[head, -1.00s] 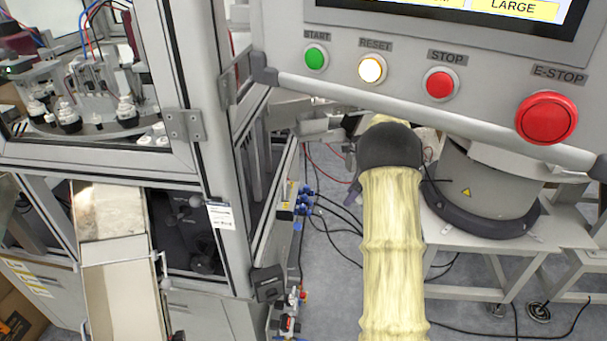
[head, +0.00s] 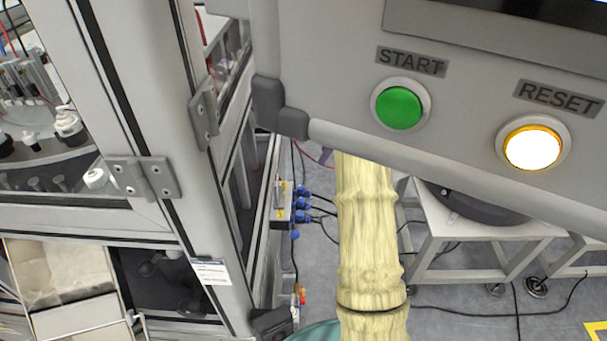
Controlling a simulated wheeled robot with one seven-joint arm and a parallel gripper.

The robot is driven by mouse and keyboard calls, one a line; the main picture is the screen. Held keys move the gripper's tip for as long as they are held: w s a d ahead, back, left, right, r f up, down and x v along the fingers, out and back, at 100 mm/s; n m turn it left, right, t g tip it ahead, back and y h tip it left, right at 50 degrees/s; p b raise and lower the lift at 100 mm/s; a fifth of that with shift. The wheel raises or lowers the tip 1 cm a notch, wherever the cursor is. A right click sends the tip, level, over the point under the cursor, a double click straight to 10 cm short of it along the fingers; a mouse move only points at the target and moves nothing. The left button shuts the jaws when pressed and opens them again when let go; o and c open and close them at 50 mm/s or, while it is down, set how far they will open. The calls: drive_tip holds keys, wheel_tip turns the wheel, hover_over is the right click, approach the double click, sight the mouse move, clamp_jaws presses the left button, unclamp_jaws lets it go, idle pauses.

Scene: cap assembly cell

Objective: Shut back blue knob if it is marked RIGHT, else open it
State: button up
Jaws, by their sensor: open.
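Several small blue knob-like fittings (head: 303,204) sit in a vertical row on the side of the machine frame, at the centre left of the head view. Dark hoses run from them to the right. One more blue piece (head: 295,235) sits just below the row. They are too small for me to tell which is the back one, whether any is open or shut, or whether one is marked RIGHT. My arm, in a pale yellow sleeve, stands right of them and runs up behind the control panel. My gripper is not in view.
A control panel (head: 345,60) with a green START button (head: 400,108) and a lit RESET button (head: 532,147) overhangs the upper right. The machine's metal post (head: 140,120) stands at the left. A white stand (head: 480,240) is behind at the right. Cables lie on the grey floor.

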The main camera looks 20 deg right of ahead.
sight(302, 188)
drive_tip(key=shift+w, duration=0.1)
idle(0.3)
drive_tip(key=x, duration=1.7)
drive_tip(key=shift+f, duration=0.2)
drive_tip(key=shift+c, duration=0.5)
drive_tip(key=c, duration=0.9)
